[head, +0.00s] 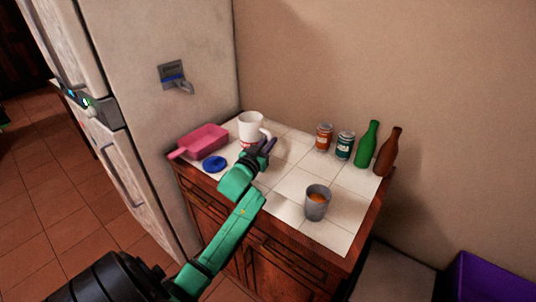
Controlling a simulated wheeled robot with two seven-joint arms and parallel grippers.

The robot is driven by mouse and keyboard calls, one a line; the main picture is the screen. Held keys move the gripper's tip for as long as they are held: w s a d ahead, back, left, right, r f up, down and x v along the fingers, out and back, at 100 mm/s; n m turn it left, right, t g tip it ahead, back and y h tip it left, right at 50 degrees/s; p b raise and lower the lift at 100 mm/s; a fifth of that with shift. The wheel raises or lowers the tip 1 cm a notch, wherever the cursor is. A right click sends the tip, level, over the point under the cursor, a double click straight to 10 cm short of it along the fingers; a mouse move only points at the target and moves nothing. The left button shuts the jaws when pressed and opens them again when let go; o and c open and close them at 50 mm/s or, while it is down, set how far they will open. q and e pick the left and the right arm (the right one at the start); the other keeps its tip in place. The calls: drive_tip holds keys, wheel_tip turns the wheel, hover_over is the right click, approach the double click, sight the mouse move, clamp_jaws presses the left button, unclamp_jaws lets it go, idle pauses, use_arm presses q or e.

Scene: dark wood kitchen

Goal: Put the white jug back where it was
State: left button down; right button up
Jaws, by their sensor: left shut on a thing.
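The white jug (250,125) is on or just above the tiled counter (290,186) near its back left corner, by the fridge. It looks upright, with some red near its base. My left gripper (266,147) is at the jug's near right side and is shut on it, around the handle side. The gripper hides the lower right of the jug, so I cannot tell whether its base touches the tiles. My right gripper is not in view.
A pink pan (203,141) and a blue disc (214,163) lie left of the jug. Two cans (324,137) (345,145), a green bottle (367,144) and a brown bottle (387,152) stand at the back right. A grey cup (317,203) stands near the front. The fridge (190,60) borders the left.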

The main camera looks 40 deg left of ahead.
use_arm(q)
wheel_tip(320, 180, down, 5)
drive_tip(key=shift+s+r, duration=0.1)
drive_tip(key=shift+r, duration=0.05)
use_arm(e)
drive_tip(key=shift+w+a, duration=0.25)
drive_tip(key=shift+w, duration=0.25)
use_arm(q)
drive_tip(key=c, duration=0.9)
unclamp_jaws()
drive_tip(key=shift+o, duration=0.2)
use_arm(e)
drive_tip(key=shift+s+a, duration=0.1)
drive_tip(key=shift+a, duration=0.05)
